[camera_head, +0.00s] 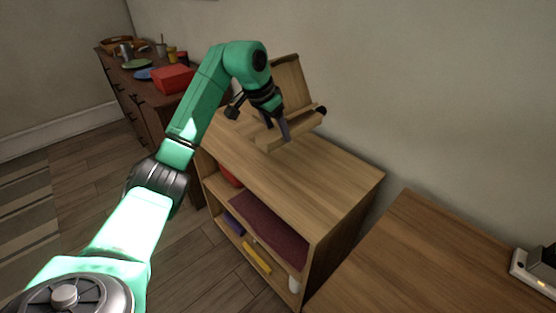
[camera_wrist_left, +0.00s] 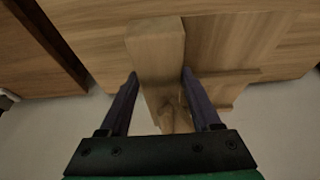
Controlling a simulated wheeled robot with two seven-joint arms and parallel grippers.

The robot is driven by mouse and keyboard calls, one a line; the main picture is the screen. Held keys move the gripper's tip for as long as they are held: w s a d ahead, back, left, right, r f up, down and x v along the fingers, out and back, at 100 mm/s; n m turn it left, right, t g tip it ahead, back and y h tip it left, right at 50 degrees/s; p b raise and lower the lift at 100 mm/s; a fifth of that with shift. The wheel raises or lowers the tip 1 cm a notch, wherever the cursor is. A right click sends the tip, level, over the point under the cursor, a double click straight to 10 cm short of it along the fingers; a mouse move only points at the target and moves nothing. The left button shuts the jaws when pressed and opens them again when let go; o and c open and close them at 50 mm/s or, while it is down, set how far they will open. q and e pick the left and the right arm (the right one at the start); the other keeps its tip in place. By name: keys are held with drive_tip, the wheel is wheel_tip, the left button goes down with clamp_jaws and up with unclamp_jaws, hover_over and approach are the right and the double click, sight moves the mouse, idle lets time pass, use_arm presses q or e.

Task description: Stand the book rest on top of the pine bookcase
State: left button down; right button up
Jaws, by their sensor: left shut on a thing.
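The wooden book rest (camera_head: 290,82) has a tilted back panel and a front ledge, and is at the far end of the pine bookcase's top (camera_head: 325,178). My left gripper (camera_head: 283,128) is shut on the book rest near its ledge. In the left wrist view a wooden bar of the book rest (camera_wrist_left: 157,50) lies between the two fingers of my left gripper (camera_wrist_left: 159,78). I cannot tell whether its underside touches the top. The arm and gripper hide part of the book rest. My right gripper is not in view.
The near part of the bookcase top is bare. Its shelves hold a dark red item (camera_head: 268,230) and a yellow one (camera_head: 256,258). A dark cabinet (camera_head: 140,103) with a red box (camera_head: 172,79) and dishes stands behind left. A wooden surface (camera_head: 420,262) is at right, near the wall.

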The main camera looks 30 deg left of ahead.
sight(262, 139)
use_arm(q)
wheel_tip(262, 139, down, 14)
drive_tip(key=shift+w+r, duration=0.1)
drive_tip(key=shift+f, duration=0.3)
drive_tip(key=shift+c, duration=0.5)
unclamp_jaws()
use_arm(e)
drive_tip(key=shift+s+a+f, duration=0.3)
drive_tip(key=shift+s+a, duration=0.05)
use_arm(q)
drive_tip(key=shift+r, duration=0.3)
drive_tip(key=v, duration=1.1)
drive_tip(key=shift+r, duration=0.25)
